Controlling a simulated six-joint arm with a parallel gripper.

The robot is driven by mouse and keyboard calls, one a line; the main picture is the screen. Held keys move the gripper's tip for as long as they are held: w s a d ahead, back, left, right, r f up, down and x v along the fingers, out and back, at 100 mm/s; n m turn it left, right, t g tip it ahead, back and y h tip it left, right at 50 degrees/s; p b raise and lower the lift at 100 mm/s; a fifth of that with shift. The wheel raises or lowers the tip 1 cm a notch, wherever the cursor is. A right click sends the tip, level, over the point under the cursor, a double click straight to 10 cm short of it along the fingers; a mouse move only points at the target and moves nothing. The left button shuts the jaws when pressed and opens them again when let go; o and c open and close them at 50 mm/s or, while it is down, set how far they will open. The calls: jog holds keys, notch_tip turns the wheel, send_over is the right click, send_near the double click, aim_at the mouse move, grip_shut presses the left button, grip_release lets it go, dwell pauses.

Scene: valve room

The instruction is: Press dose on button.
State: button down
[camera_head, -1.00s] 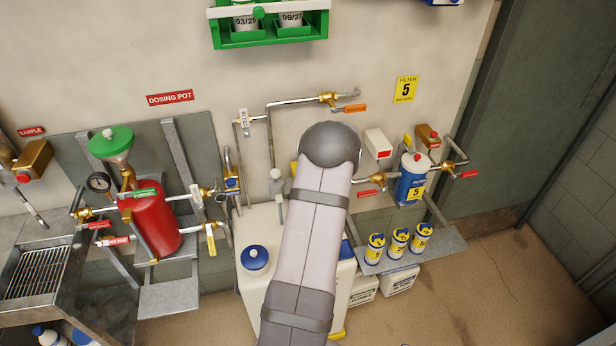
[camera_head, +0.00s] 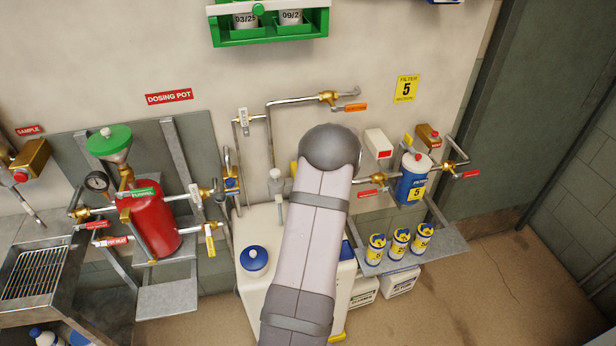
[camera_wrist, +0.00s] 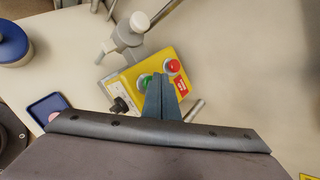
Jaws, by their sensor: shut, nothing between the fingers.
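In the wrist view a yellow control box (camera_wrist: 133,81) carries a green button (camera_wrist: 145,81), a red button (camera_wrist: 172,67) and a black knob (camera_wrist: 121,105). The green button is partly covered by my gripper (camera_wrist: 163,82), whose fingers are shut and empty. The fingertips appear right beside the green button, on its right. I cannot tell whether they touch the box. A red label lies just right of the fingers. Which button is dose on cannot be read here. In the head view my arm hides the gripper and nearly all of the box, with a small yellow part (camera_head: 294,167) showing left of the arm.
A white tank (camera_head: 262,222) with a blue cap (camera_head: 254,258) stands below the arm. A red dosing pot (camera_head: 150,226) is at left and a blue filter housing (camera_head: 411,187) at right. A grey fitting with a pipe (camera_wrist: 130,30) is close behind the box.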

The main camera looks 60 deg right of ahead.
jog(key=shift+f+b, duration=0.55)
dwell(0.5)
jog(key=shift+r, duration=0.2)
jog(key=shift+r+p, duration=0.7)
jog(key=shift+r, duration=0.15)
jog(key=shift+r, duration=0.1)
notch_tip(320, 180, up, 5)
jog(key=p, duration=0.3)
jog(key=shift+p, duration=0.4)
dwell(0.7)
